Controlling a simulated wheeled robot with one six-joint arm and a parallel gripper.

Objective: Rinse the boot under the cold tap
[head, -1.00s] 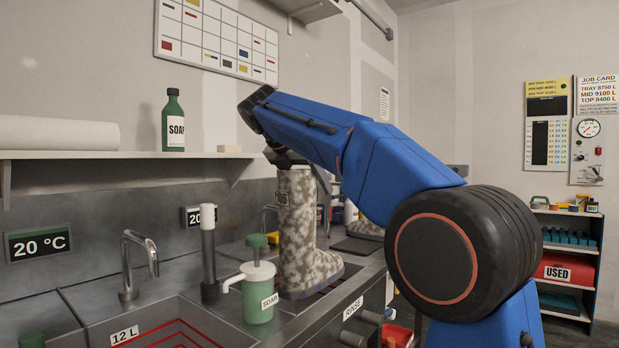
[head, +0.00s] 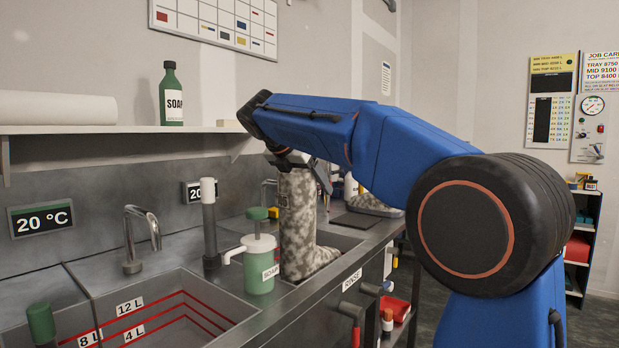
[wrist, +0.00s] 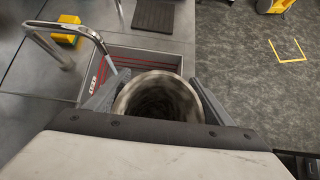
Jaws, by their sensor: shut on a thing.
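My gripper (head: 290,160) is shut on the top of the boot (head: 298,222), a tall grey and beige mottled boot. The boot hangs upright, toe to the right, in the basin marked RINSE (head: 352,279); its sole is hidden behind the front rim. In the wrist view the boot's round opening (wrist: 155,97) sits between the two fingers. A curved metal tap (head: 266,192) stands behind the boot, mostly hidden; a tap also shows in the wrist view (wrist: 72,40), left of the boot. No water is seen running.
A green soap pump (head: 259,262) stands just left of the boot, beside a grey post (head: 209,225). A left sink with litre marks (head: 150,320) has its own tap (head: 135,238) and a 20 °C display (head: 41,219). A shelf (head: 110,130) runs above.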

